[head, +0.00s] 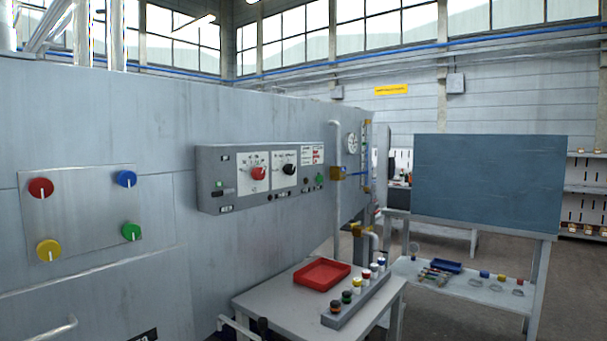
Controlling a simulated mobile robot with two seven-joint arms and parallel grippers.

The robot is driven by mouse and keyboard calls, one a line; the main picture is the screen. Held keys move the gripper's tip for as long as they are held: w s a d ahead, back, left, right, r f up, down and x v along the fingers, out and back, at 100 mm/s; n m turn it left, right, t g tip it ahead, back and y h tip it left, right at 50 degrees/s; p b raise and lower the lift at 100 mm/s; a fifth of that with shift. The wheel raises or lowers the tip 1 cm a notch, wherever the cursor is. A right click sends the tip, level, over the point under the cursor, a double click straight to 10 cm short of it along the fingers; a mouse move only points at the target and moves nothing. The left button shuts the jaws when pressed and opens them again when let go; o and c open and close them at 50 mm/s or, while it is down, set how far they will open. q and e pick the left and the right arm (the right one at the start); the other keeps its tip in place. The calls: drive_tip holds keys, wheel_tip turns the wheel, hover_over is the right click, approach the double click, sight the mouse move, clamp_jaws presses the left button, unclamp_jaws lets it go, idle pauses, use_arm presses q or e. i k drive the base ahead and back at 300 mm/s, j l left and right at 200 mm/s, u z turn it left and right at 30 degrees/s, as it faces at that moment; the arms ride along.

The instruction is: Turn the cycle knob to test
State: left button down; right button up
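A grey control box (208,165) is mounted on the large grey machine wall, left of centre. It has a red knob (259,173) on a white dial plate and a black knob (290,169) on a second white plate to its right. The lettering around both knobs is too small to read, so I cannot tell which is the cycle knob or where test is. Neither knob is touched by anything. No gripper can be made out clearly in this view.
A plate at left carries red (41,187), blue (127,179), yellow (48,250) and green (131,231) knobs. Below the box, a table (262,300) holds a red tray (321,261) and a rack of small cylinders. A small dark-and-pale shape (262,326) at the bottom edge is unclear.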

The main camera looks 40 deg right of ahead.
sight(290, 169)
drive_tip(key=z, duration=1.3)
drive_tip(key=u, duration=0.4)
drive_tip(key=i+l+u, duration=0.25)
drive_tip(key=l, duration=0.15)
drive_tip(key=i+l+u, duration=0.1)
drive_tip(key=l+u, duration=0.2)
drive_tip(key=i+l+u, duration=0.1)
drive_tip(key=l+u, duration=0.15)
drive_tip(key=l, duration=0.3)
drive_tip(key=l+u, duration=0.25)
drive_tip(key=l, duration=0.2)
drive_tip(key=i+l, duration=0.05)
